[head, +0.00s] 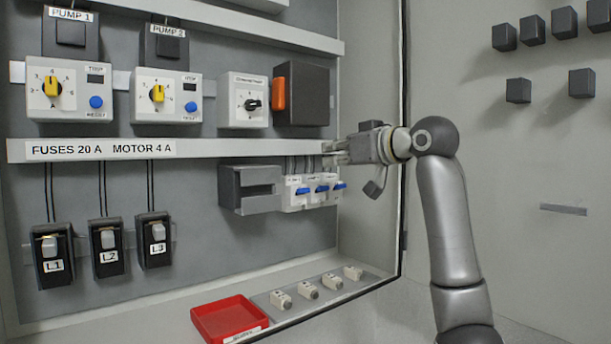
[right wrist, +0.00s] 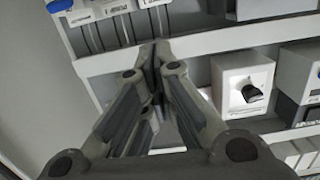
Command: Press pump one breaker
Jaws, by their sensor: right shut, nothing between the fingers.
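A row of white breakers (head: 309,190) with blue levers sits under the middle rail of the cabinet, at the right end. The labels are too small to read for sure, so I cannot tell which is pump one. My right gripper (head: 332,151) is shut and empty, at the rail's right end, above the breakers. In the right wrist view its fingertips (right wrist: 153,52) meet in front of the white rail. The white breakers (right wrist: 95,10) show at the top edge there, with a blue lever (right wrist: 61,5) in the corner. My left gripper is in neither view.
Two units with yellow knobs, a white selector (head: 244,101) and a dark box with an orange handle (head: 279,94) sit above the rail. Fuse holders (head: 105,248) hang lower left. A red tray (head: 229,318) lies below. The cabinet's right edge (head: 403,140) stands beside my right arm.

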